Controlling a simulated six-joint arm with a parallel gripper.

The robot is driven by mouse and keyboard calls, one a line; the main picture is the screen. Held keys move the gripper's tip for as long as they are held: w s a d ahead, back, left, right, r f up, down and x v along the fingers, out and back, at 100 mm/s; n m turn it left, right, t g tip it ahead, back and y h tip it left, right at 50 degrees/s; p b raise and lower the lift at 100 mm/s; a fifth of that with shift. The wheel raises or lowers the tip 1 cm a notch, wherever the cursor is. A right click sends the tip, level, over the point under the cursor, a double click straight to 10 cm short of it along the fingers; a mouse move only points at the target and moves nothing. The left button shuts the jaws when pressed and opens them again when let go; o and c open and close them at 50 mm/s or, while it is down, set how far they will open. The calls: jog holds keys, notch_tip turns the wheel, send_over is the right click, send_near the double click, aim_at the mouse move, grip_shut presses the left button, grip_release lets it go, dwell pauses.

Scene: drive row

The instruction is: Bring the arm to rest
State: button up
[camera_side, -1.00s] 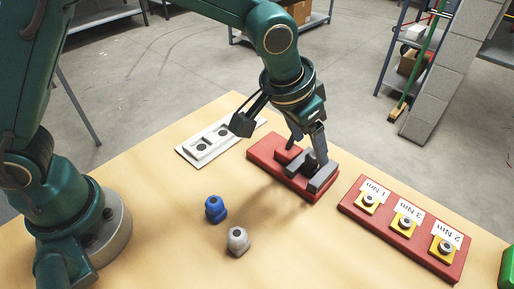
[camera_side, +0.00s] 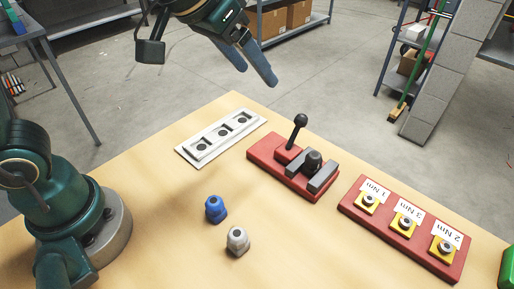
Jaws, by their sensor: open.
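My gripper (camera_side: 254,58) is in the upper middle of the side view, raised well above the table's far edge. Its fingers are open and empty, and it touches nothing. My arm reaches up out of the top of the picture, so much of it is hidden.
On the table (camera_side: 150,215) are a white plate with sockets (camera_side: 222,136), a red fixture (camera_side: 265,150) with a black-knobbed lever (camera_side: 297,131), and a red rack (camera_side: 390,239) with labelled yellow seats. A blue piece (camera_side: 215,209) and a grey piece (camera_side: 237,241) stand nearer. Shelves stand behind.

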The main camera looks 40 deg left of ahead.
jog(key=s+a+f, duration=0.2)
jog(key=s+a, duration=0.1)
jog(key=s, duration=0.4)
jog(key=s+a+f+g+y, duration=0.1)
jog(key=s+a+f, duration=0.1)
jog(key=s, duration=0.6)
jog(key=shift+a+f+n, duration=0.4)
jog(key=shift+a, duration=0.2)
